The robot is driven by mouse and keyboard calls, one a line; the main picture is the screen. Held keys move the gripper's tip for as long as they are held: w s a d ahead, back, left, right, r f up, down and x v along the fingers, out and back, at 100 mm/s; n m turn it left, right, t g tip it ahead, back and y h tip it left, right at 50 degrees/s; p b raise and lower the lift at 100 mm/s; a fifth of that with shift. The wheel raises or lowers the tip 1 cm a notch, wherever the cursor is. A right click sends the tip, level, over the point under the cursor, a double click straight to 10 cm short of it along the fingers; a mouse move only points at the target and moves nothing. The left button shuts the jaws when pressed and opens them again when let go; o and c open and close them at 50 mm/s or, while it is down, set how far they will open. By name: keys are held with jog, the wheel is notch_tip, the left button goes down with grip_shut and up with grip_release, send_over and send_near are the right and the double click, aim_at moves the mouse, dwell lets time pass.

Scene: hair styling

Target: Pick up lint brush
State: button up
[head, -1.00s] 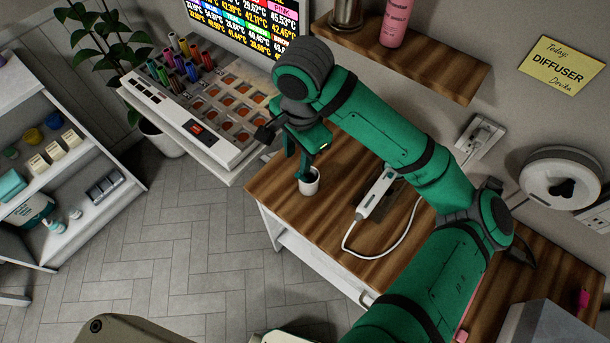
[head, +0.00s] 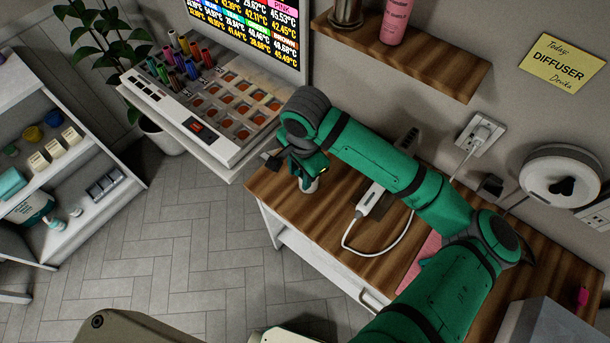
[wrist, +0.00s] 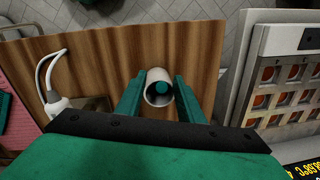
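A white hollow cylinder with a teal core, which I take to be the lint brush (wrist: 152,77), stands upright near the wooden table's end. In the head view, only a small white part of the lint brush (head: 312,186) shows below my gripper (head: 306,177). In the wrist view, the two teal fingers of my gripper (wrist: 160,80) are open, one on each side of the cylinder. A narrow gap seems to show on each side; I cannot tell if either finger touches it.
A white corded styling tool (head: 371,200) lies on the wooden table (head: 335,236), its cable looping toward the front edge. A wooden shelf (head: 420,60) is mounted on the wall above.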

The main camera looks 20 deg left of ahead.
grip_shut()
jog(key=shift+r, duration=0.1)
